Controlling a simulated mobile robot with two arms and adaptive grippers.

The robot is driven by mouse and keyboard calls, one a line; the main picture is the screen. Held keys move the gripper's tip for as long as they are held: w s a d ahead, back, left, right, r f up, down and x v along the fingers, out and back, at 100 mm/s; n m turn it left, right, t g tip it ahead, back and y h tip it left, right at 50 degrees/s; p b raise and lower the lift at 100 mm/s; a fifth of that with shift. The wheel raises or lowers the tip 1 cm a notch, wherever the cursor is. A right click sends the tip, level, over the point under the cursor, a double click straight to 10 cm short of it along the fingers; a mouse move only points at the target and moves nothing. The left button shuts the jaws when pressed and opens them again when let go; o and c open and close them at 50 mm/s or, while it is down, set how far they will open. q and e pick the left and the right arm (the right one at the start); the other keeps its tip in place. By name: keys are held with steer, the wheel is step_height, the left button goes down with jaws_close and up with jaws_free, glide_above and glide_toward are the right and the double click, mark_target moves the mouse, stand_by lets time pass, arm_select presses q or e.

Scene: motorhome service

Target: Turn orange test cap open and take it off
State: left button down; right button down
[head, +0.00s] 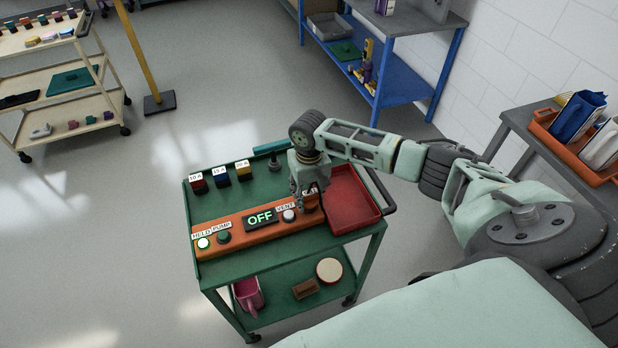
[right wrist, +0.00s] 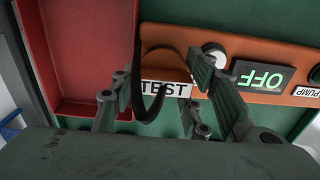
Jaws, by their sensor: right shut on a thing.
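The orange test cap (right wrist: 166,62) sits at the end of the orange panel (head: 236,229), behind the white TEST label (right wrist: 165,89) in the right wrist view. My right gripper (head: 309,198) points down over the panel's right end. In the right wrist view its fingers (right wrist: 170,72) stand on either side of the cap, shut on it. The cap appears to be at its place on the panel; whether it has turned I cannot tell. In the head view the gripper hides most of the cap. My left gripper is not in view.
The panel carries an OFF display (head: 260,217) and several round buttons beside the cap. An empty red tray (head: 351,205) lies to its right on the green cart (head: 214,283). Several small labelled blocks (head: 220,175) and a dark green-handled tool (head: 271,148) are behind the panel.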

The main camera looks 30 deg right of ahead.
steer(key=c, duration=0.9)
jaws_free()
